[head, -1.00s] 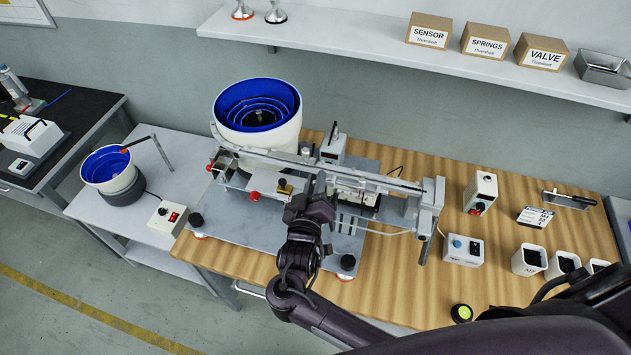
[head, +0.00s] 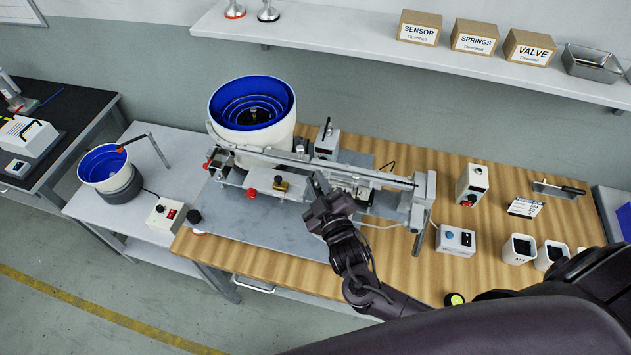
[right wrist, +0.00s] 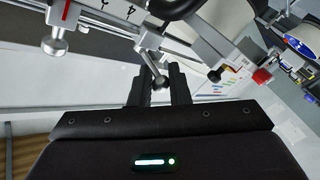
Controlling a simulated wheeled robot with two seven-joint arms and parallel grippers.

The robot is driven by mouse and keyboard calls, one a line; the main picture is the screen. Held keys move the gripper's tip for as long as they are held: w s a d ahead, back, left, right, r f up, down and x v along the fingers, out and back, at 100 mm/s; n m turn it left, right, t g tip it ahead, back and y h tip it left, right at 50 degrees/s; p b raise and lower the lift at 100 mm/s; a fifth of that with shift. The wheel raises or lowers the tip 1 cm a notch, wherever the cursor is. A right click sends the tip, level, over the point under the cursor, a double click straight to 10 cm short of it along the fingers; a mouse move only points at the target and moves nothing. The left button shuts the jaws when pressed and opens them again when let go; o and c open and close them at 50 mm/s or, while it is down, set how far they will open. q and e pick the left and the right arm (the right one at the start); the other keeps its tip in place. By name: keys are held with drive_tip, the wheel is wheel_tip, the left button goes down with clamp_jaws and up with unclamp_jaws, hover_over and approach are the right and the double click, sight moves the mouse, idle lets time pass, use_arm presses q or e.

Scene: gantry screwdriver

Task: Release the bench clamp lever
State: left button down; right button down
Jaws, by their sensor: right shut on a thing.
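My right gripper (head: 319,184) is over the front of the gantry fixture (head: 300,165), near its middle. In the right wrist view its two dark fingers (right wrist: 160,88) are shut on a small metal lever with a round end (right wrist: 158,76). I take this to be the clamp lever; it slants up to a bracket on the fixture. In the head view the lever is hidden by the gripper. My left gripper is not in view.
Left of the gripper are a brass-coloured block (head: 281,185) and a red knob (head: 251,193). A blue feeder bowl (head: 252,103) stands behind. A grey rail end (head: 420,205), control boxes (head: 455,240) and white bins (head: 519,249) are to the right.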

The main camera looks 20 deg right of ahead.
drive_tip(key=shift+s+f+y, duration=0.1)
drive_tip(key=shift+f+y, duration=0.05)
drive_tip(key=shift+y, duration=0.15)
drive_tip(key=c, duration=1.4)
unclamp_jaws()
drive_tip(key=shift+c, duration=0.2)
drive_tip(key=s+b, duration=0.3)
drive_tip(key=s, duration=0.4)
drive_tip(key=shift+s+d, duration=0.15)
drive_tip(key=shift+s, duration=0.2)
